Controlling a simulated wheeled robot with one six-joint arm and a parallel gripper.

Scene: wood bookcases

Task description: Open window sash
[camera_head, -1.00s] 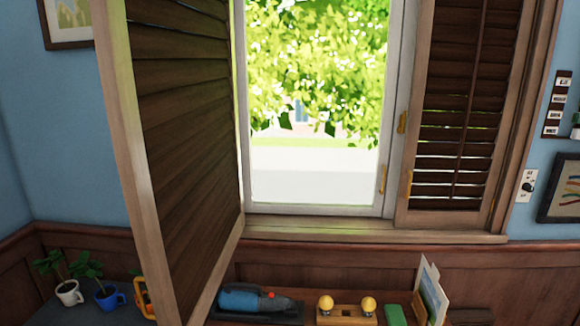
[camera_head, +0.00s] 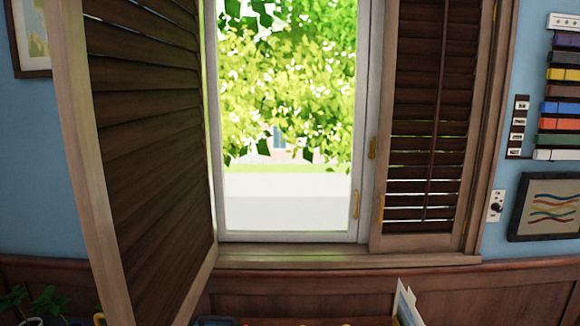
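The window sash (camera_head: 290,237) has a white frame around clear glass, with green leaves and a pale street outside. It appears closed in its frame. A brass-coloured handle (camera_head: 356,204) is on its lower right side. The left louvred shutter (camera_head: 150,150) is swung open into the room. The right louvred shutter (camera_head: 430,150) looks closed, with a small brass handle (camera_head: 380,208) at its left edge. My gripper is not in view.
The open left shutter juts toward me on the left. A wooden sill (camera_head: 340,257) runs below the window. Papers (camera_head: 407,305) stand at the bottom edge beside cut-off objects. A framed picture (camera_head: 546,207) and a coloured rack (camera_head: 560,110) hang on the right wall.

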